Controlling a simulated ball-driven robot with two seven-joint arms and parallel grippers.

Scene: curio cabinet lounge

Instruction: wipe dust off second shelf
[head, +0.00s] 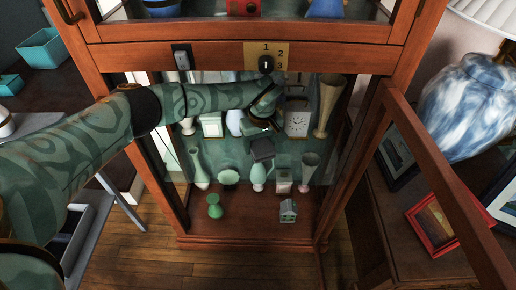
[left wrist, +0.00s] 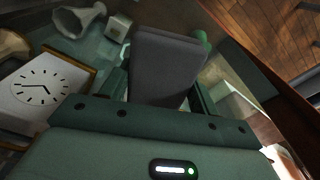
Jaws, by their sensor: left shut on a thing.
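My left arm reaches from the left into the wooden curio cabinet (head: 95,75), and my left gripper (head: 263,132) is inside it. The gripper is shut on a dark grey block-like pad (head: 262,150); the pad also fills the middle of the left wrist view (left wrist: 165,65). A glass shelf level holds a white square clock (head: 297,123), a tall tan vase (head: 328,105) and a small pale framed piece (head: 211,126). The clock is close to the gripper in the left wrist view (left wrist: 42,88). I cannot tell whether the pad touches a shelf. My right gripper is out of view.
Lower down stand a pale green vase (head: 198,168), a jug-like vase (head: 258,176), a flared vase (head: 310,172), a green goblet (head: 214,205) and a small house (head: 288,211). The cabinet's open door (head: 440,180) stands at right, near a red picture frame (head: 434,219).

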